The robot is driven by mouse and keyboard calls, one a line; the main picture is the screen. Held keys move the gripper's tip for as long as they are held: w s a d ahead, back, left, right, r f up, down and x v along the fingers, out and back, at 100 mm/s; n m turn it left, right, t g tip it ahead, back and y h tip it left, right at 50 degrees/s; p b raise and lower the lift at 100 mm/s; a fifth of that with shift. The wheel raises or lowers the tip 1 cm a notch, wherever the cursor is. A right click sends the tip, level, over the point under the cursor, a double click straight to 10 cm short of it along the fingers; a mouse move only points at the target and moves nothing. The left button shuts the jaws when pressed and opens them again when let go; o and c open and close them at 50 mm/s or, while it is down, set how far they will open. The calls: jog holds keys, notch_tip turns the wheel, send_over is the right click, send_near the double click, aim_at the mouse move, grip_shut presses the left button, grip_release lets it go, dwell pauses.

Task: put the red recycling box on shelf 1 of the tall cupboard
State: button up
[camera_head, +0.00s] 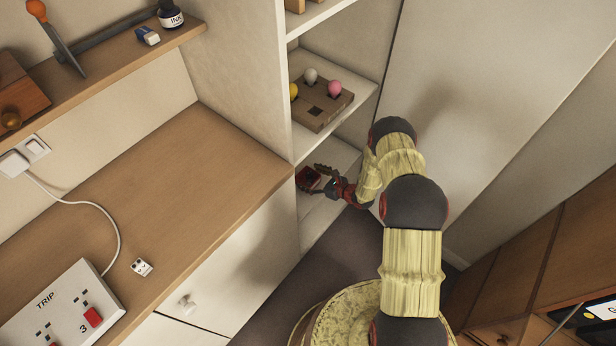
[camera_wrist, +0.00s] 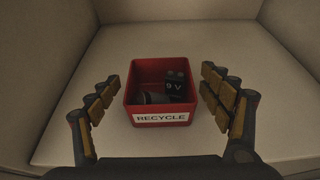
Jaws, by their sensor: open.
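The red recycling box (camera_wrist: 161,103) stands upright on a pale shelf board (camera_wrist: 230,140), with a white RECYCLE label facing me. A dark 9 V battery and a greyish item lie inside it. In the wrist view my gripper (camera_wrist: 161,90) is open, with one finger on each side of the box and a gap at both sides. In the head view the box (camera_head: 308,178) sits in a low compartment of the tall cupboard (camera_head: 290,90), partly hidden, with my gripper (camera_head: 322,180) reaching in at it.
The shelf above holds a brown block with coloured balls (camera_head: 320,100). A cupboard side wall (camera_head: 300,215) stands left of my gripper and a large pale panel (camera_head: 480,90) to the right. The wooden desk (camera_head: 200,190) carries a TRIP box (camera_head: 65,310) and a small white plug-like item (camera_head: 142,267).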

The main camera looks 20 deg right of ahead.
jog(key=p+v, duration=0.2)
jog(key=v, duration=0.8)
jog(key=shift+s+d+p, duration=0.2)
jog(key=shift+s+p, duration=0.1)
jog(key=shift+p, duration=0.1)
